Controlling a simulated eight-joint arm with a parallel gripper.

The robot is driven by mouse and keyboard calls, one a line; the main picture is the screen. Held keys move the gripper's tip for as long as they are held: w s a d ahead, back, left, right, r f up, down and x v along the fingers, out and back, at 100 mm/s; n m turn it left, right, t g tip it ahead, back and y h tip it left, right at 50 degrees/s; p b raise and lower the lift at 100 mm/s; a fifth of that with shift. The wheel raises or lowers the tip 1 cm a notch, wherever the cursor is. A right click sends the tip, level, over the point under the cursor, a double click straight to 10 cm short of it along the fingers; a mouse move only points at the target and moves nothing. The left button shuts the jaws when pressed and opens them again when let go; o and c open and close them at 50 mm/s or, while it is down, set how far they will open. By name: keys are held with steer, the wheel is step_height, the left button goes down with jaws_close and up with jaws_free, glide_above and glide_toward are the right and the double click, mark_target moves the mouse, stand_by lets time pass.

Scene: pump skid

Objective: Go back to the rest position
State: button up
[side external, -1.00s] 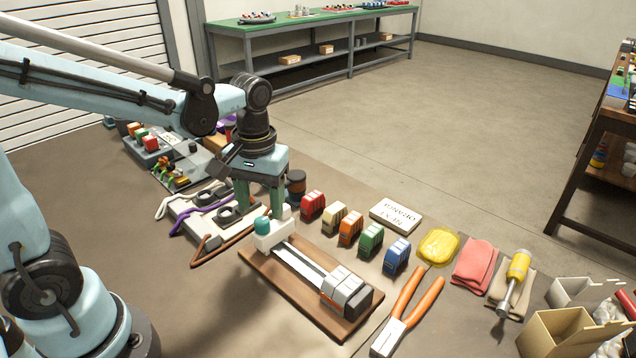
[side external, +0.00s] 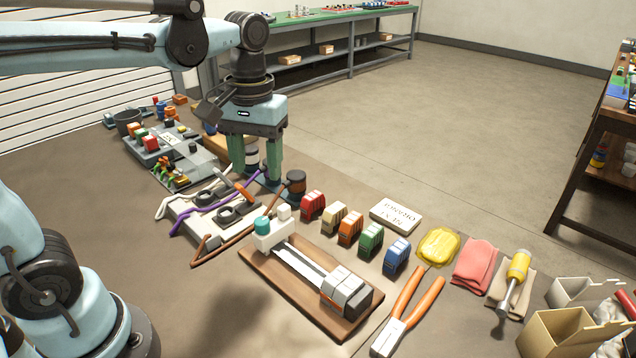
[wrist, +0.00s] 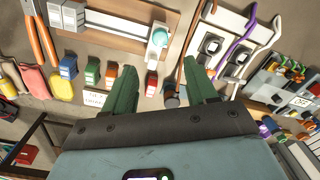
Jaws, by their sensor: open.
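My gripper (side external: 256,168) is open and raised above the back of the bench in the side external view. Its two green fingers hang apart, and they also show in the wrist view (wrist: 163,90) with nothing between them. The wooden board (side external: 262,273) lies below it and to the right, carrying a metal rail, a teal-topped white block (side external: 270,232) and several grey-white blocks (side external: 345,290) at the rail's near end. The gripper touches none of these as far as I can see.
Red, cream, orange, green and blue blocks (side external: 371,240) stand in a row beside the board. A sign (side external: 396,215) lies behind them. Orange-handled pliers (side external: 408,312) lie to the right. A grey plate with cables (side external: 208,222) lies left.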

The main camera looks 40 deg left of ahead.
steer(key=s+f+m+t, duration=0.1)
steer(key=m+t, duration=0.1)
steer(key=s+f+m+t, duration=0.1)
steer(key=f+t, duration=0.1)
steer(key=t, duration=0.1)
steer(key=s+f+m+t, duration=0.1)
steer(key=f+m+t, duration=0.1)
steer(key=shift+d+m, duration=0.15)
steer(key=shift+m, duration=0.15)
